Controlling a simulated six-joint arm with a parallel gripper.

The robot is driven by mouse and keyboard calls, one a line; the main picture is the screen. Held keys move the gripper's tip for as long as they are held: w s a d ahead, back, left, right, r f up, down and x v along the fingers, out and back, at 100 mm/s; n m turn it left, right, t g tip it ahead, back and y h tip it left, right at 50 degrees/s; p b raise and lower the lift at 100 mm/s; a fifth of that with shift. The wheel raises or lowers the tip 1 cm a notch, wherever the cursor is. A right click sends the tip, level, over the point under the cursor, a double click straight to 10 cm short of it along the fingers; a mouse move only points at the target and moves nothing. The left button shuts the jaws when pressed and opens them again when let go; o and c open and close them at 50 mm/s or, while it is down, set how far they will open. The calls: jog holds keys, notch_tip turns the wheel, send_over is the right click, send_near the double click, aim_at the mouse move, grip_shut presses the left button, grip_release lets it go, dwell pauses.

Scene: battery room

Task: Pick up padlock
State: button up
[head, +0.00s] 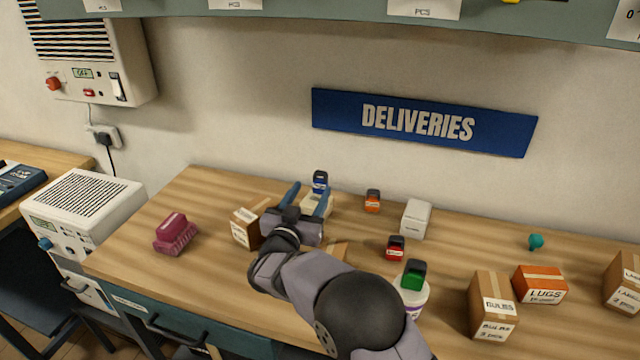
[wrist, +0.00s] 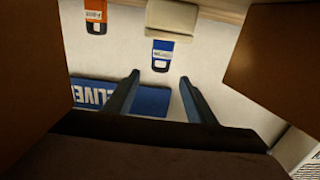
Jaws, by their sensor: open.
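Several small padlock-like items with coloured bodies and dark tops are in the head view. The blue one (head: 320,181) stands by a cream block (head: 314,207); on it or behind it, I cannot tell. The orange one (head: 373,202) is to its right, the red one (head: 396,249) is nearer, and the green one (head: 413,276) is on a white tub. My gripper (head: 310,187) is open and empty, pointing toward the wall. In the wrist view the blue padlock (wrist: 162,55) and cream block (wrist: 172,18) lie beyond the fingertips, roughly between them, untouched.
A cardboard box (head: 242,229) is just left of my gripper. A white block (head: 415,219), a BULBS box (head: 493,308) and an orange LUGS box (head: 541,284) stand to the right. The wall carries a DELIVERIES sign (head: 421,123).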

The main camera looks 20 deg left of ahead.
aim_at(319, 176)
jog(key=shift+w+f, duration=0.1)
jog(key=shift+w, duration=0.4)
jog(key=shift+w+p, duration=0.55)
jog(key=shift+w, duration=1.95)
grip_shut()
